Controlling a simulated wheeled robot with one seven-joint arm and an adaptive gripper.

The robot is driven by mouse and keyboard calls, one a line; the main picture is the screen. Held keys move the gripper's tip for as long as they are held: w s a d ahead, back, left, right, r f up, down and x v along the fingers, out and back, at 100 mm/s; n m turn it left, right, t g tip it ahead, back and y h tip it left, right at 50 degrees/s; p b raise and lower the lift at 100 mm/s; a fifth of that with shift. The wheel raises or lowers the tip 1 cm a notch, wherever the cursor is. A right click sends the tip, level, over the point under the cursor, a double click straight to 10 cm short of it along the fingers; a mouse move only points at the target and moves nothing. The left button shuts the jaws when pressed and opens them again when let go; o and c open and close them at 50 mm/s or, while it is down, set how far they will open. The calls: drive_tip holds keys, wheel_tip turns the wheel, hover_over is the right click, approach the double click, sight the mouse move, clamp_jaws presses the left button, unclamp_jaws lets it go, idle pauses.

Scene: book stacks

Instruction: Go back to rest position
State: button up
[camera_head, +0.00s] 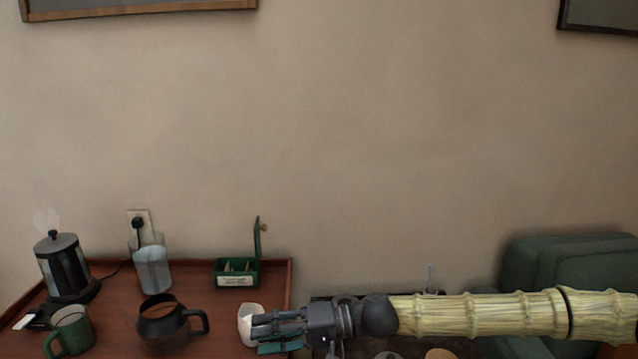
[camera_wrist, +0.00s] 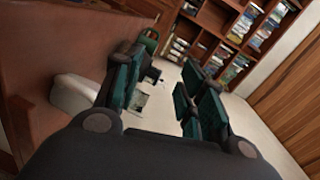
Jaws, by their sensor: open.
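My gripper (camera_head: 262,334) is at the right end of the wooden table (camera_head: 208,272) in the head view, pointing left, with my arm reaching in from the right. In the wrist view my gripper (camera_wrist: 158,98) has its two teal-padded fingers spread apart, with nothing held between them. A white cup-like vessel (camera_head: 246,322) stands by the fingertips on the table. A white object, which looks like the same vessel, shows left of the fingers in the wrist view (camera_wrist: 74,94); it is outside the jaws.
A green armchair (camera_head: 570,262) stands right. Bookshelves (camera_wrist: 225,40) show beyond the floor in the wrist view.

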drive_tip(key=s+a+f+m+h+b, duration=0.1)
drive_tip(key=s+f+h, duration=0.1)
drive_tip(key=s+f, duration=0.6)
drive_tip(key=s+f+m+h+b, duration=0.15)
drive_tip(key=s+f, duration=0.25)
drive_tip(key=f, duration=0.8)
drive_tip(key=s+a+f+h+b, duration=0.1)
drive_tip(key=s+f+h, duration=0.1)
drive_tip(key=s+f, duration=0.6)
drive_tip(key=s+d+f+h+b, duration=0.1)
drive_tip(key=s+d+f+h, duration=0.15)
drive_tip(key=d+f, duration=0.35)
drive_tip(key=s+d+f+h+b, duration=0.15)
drive_tip(key=s+d+f, duration=0.3)
drive_tip(key=f, duration=0.45)
drive_tip(key=s+d+f+t+h+b, duration=0.1)
drive_tip(key=d+f+h, duration=0.2)
drive_tip(key=d, duration=0.9)
drive_tip(key=s+d+f+h+b, duration=0.15)
drive_tip(key=d+h, duration=0.25)
drive_tip(key=d, duration=0.8)
wheel_tip(320, 180, up, 18)
drive_tip(key=p, duration=2)
drive_tip(key=shift+m, duration=0.45)
drive_tip(key=shift+d, duration=0.1)
drive_tip(key=shift+c, duration=0.5)
